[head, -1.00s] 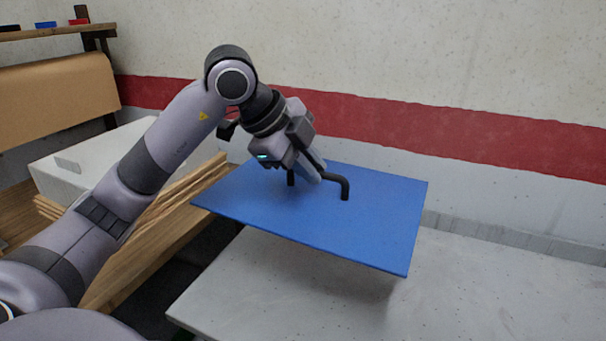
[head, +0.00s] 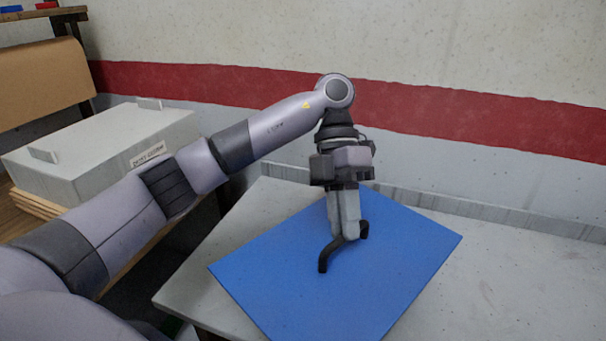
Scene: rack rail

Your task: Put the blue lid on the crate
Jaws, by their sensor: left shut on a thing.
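The blue lid (head: 400,248) is a flat square panel with a black bar handle (head: 325,258) on top. My left gripper (head: 346,236) points down at the lid's middle and is shut on the handle. The lid is over the pale grey table. I cannot tell whether it touches the table or hangs just above it. No open crate shows for certain; anything under the lid is hidden. My right gripper is not in view.
A closed whitish box (head: 100,150) with a label and end handles stands on boards at the left. The grey table (head: 520,285) is clear right of the lid. A low ledge and the wall run behind it. A wooden shelf (head: 45,20) is at the back left.

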